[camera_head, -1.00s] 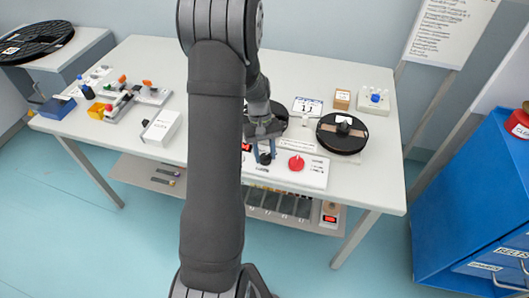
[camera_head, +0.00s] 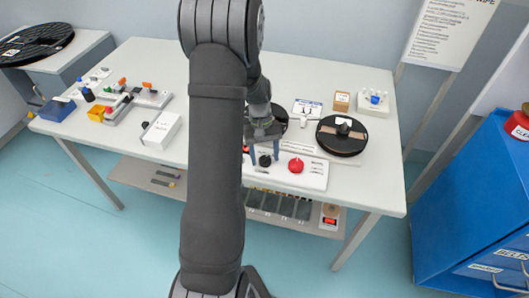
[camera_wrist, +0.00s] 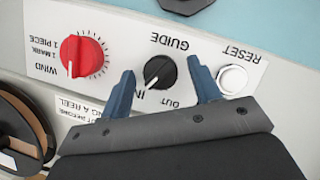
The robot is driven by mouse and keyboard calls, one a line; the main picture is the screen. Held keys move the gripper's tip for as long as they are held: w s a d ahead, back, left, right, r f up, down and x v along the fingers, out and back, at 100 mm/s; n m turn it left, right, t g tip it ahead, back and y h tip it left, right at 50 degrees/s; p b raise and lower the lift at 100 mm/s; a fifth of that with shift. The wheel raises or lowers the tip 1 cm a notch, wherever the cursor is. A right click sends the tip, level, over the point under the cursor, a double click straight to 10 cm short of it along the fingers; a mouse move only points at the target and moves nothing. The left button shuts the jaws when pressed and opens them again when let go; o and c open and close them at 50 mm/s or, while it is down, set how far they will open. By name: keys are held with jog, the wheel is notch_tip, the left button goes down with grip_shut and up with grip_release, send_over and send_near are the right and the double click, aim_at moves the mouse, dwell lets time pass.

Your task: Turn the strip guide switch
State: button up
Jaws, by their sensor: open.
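The guide switch is a black knob (camera_wrist: 158,72) on a white panel, and it also shows in the head view (camera_head: 265,160). In the wrist view, which shows the panel upside down, its white pointer line aims down-left toward the "IN" label; "OUT" is to the right of that. My gripper (camera_wrist: 163,84) is open, with one blue finger on each side of the knob and visible gaps to it. In the head view my gripper (camera_head: 263,150) is just above the knob, partly hidden by my arm.
A red wind knob (camera_wrist: 82,57) is left of the guide knob in the wrist view, and a white reset button (camera_wrist: 232,79) is right. A reel (camera_head: 342,134) lies to the right on the table. A white box (camera_head: 161,130) stands left of my arm.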

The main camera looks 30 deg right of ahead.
jog(key=v, duration=1.7)
jog(key=shift+w+r, duration=0.15)
jog(key=shift+r, duration=0.05)
jog(key=shift+f, duration=0.15)
jog(key=x, duration=1.7)
